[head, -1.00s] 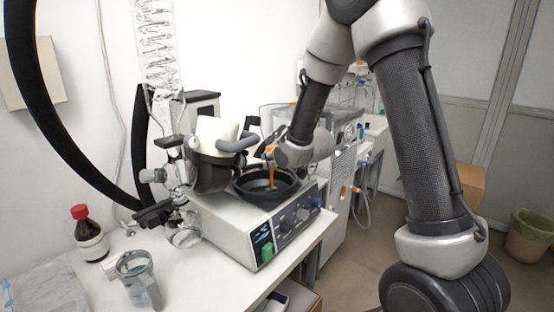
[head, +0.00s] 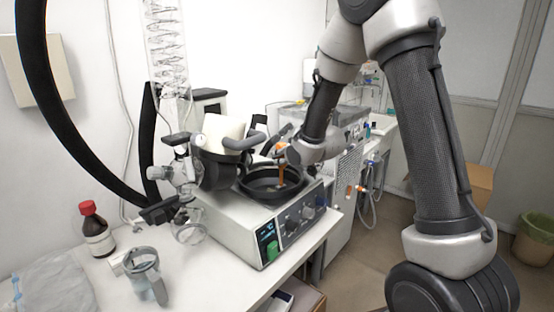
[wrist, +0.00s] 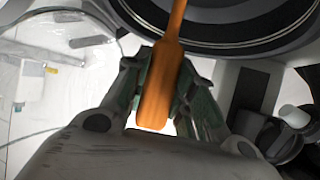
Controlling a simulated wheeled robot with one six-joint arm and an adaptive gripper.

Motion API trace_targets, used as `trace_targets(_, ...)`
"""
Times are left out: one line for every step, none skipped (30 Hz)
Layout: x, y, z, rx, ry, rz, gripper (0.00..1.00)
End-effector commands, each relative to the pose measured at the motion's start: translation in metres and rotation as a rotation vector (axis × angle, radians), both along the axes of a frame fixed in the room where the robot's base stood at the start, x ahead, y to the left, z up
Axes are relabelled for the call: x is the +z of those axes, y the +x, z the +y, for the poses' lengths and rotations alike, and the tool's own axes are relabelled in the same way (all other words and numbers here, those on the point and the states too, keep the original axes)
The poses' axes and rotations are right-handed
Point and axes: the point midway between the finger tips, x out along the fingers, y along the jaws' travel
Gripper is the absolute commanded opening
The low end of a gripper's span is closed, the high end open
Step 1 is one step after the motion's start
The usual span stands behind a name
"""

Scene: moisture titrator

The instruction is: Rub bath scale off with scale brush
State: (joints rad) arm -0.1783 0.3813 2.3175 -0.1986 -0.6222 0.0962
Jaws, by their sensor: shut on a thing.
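The black bath (head: 262,193) is an open round bowl on top of the white instrument with the control panel. It also shows at the top of the wrist view (wrist: 235,45). The scale brush (head: 282,174) shows as an orange-brown handle pointing down into the bath. My gripper (head: 284,150) is above the bath's far right side. In the wrist view my gripper (wrist: 165,85) is shut on the orange handle (wrist: 160,95), one finger on each side. The brush's working end and any scale are not distinguishable.
A cream-and-dark vessel with a grey handle (head: 222,140) stands close left of the bath. Glassware (head: 190,232) hangs at the instrument's left.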

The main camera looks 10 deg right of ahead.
Motion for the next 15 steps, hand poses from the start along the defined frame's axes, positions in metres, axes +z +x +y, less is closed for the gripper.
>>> trace_targets(-0.0006, 0.0006, -0.0034, -0.001, 0.0, 0.001, 0.0)
trace_targets(-0.0005, 0.001, -0.0043, -0.001, 0.0, 0.001, 0.0)
trace_targets(-0.0005, 0.0013, -0.0052, 0.0, 0.0, 0.001, 0.0)
trace_targets(-0.0004, 0.0015, -0.0056, 0.0, 0.0, 0.001, 0.0)
trace_targets(-0.0004, 0.0016, -0.0059, 0.0, -0.001, 0.001, 0.0)
trace_targets(-0.0004, 0.0016, -0.006, 0.0, -0.001, 0.001, 0.0)
trace_targets(-0.0004, 0.0016, -0.0059, 0.0, -0.001, 0.001, 0.0)
trace_targets(-0.0004, 0.0016, -0.0059, 0.0, -0.001, 0.001, 0.0)
trace_targets(-0.0004, 0.0016, -0.0058, 0.0, 0.0, 0.001, 0.0)
trace_targets(-0.0004, 0.0016, -0.0058, 0.0, 0.0, 0.001, 0.0)
trace_targets(-0.0004, 0.0016, -0.0058, 0.0, 0.0, 0.001, 0.0)
trace_targets(-0.0004, 0.0016, -0.0059, 0.0, 0.0, 0.001, 0.0)
trace_targets(-0.0005, 0.0017, -0.0064, 0.0, 0.0, 0.001, 0.0)
trace_targets(-0.0005, 0.002, -0.0074, -0.001, -0.001, 0.001, 0.0)
trace_targets(-0.0005, 0.0027, -0.0095, -0.002, -0.001, 0.001, 0.0)
